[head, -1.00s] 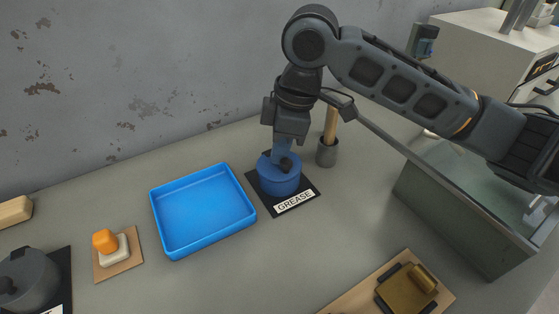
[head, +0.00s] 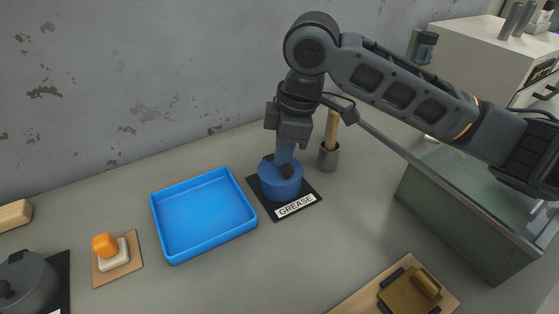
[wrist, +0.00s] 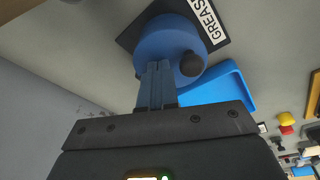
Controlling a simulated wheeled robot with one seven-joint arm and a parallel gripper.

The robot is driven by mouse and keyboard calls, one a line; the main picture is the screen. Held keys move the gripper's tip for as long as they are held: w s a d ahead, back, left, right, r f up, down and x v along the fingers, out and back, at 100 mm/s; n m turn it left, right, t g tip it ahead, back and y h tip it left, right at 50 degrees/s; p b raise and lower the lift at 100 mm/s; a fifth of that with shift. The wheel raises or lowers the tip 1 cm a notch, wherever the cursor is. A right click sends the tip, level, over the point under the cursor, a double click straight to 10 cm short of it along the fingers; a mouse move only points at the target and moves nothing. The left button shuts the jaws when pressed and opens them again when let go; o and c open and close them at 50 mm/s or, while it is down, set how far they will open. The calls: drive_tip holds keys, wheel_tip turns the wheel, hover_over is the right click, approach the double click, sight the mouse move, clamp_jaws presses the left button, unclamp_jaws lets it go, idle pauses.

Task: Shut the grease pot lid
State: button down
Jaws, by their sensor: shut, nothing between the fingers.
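The blue round grease pot (head: 280,187) stands on a black mat with a white GREASE label, right of the blue tray. Its dark round knob (head: 287,171) shows near the pot's top, just by my fingertips. My gripper (head: 284,160) points down over the pot, fingers together and empty. In the wrist view the fingertips (wrist: 158,64) overlap the round blue lid (wrist: 165,42), and the knob (wrist: 193,64) is right of them. They look touching or very close. The fingers partly hide the lid, so I cannot tell whether it lies fully flat.
An empty blue tray (head: 166,238) lies left of the pot. A grey cup (head: 329,157) with a wooden handle stands close on the right. A glass-sided case (head: 460,225) is further right. The grey counter in front of the pot is clear.

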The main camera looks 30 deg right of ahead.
sight(281, 170)
drive_tip(key=f, duration=0.1)
drive_tip(key=s+a+f, duration=0.1)
drive_tip(key=f, duration=0.1)
drive_tip(key=shift+a, duration=0.1)
drive_tip(key=shift+d+r+g+p, duration=0.15)
drive_tip(key=shift+d+r+p, duration=0.05)
drive_tip(key=shift+r+p, duration=0.4)
drive_tip(key=shift+d+r+g+p, duration=0.15)
drive_tip(key=shift+r+p, duration=0.4)
drive_tip(key=shift+p, duration=0.05)
drive_tip(key=r+p, duration=0.2)
drive_tip(key=shift+a+r, duration=0.2)
drive_tip(key=shift+r, duration=0.1)
drive_tip(key=r+p, duration=0.2)
drive_tip(key=shift+w+a+r+p, duration=0.1)
drive_tip(key=shift+w+r+p, duration=0.1)
drive_tip(key=shift+r+p, duration=0.15)
drive_tip(key=shift+s+r+p, duration=0.2)
drive_tip(key=shift+r+p, duration=0.3)
drive_tip(key=shift+r, duration=0.45)
drive_tip(key=shift+w, duration=0.1)
